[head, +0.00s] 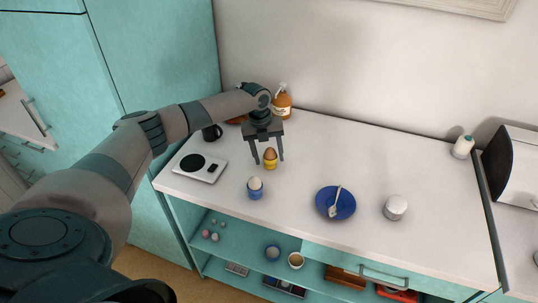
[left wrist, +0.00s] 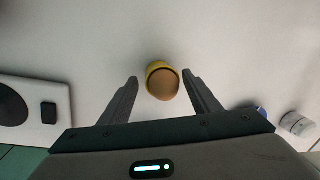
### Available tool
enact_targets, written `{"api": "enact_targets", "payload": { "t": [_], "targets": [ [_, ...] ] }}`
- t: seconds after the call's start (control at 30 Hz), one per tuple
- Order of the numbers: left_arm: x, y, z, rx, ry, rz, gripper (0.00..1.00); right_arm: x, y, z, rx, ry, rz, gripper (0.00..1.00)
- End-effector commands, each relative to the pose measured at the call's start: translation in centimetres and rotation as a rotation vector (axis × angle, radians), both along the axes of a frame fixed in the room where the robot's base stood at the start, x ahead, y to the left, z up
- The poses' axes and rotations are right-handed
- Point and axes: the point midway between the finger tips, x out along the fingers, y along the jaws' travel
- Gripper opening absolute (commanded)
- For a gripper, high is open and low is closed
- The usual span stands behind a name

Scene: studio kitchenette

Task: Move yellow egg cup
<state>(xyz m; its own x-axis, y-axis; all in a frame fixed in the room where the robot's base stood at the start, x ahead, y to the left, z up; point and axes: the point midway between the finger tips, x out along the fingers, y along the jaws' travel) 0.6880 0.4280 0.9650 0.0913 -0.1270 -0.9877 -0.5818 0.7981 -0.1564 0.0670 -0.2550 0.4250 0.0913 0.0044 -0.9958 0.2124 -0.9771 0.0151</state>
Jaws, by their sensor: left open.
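The yellow egg cup (head: 270,164) stands upright on the white counter with a brown egg (head: 270,153) in it. In the left wrist view the yellow egg cup (left wrist: 153,67) shows as a rim behind the brown egg (left wrist: 163,85). My left gripper (head: 268,160) is open above the counter, with one finger on each side of the egg and cup. In the left wrist view the gripper (left wrist: 160,80) has its fingers spread, with a gap on both sides of the egg. My right gripper is not in view.
A blue egg cup (head: 255,194) with a pale egg stands in front. A white scale (head: 201,167) lies left, an amber bottle (head: 282,106) stands behind. A blue plate (head: 326,207) with a white utensil and a white jar (head: 395,208) are right. The counter between is clear.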

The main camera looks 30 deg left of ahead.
Motion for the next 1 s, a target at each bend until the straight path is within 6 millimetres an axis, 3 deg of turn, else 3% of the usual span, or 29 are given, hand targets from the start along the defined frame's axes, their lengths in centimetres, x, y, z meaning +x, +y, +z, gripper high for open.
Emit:
{"api": "enact_targets", "payload": {
  "t": [0.47, 0.67, 1.0],
  "targets": [
    [0.06, -0.15, -1.19, 0.001, 0.000, -0.001, 0.57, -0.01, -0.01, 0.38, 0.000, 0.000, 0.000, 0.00],
    [0.06, -0.14, -1.17, 0.001, 0.001, 0.000, 0.14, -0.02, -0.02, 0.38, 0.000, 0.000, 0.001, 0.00],
    [0.05, -0.42, -1.12, 0.001, 0.001, 0.001, 0.14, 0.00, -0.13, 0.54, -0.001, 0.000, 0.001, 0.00]
  ]
}}
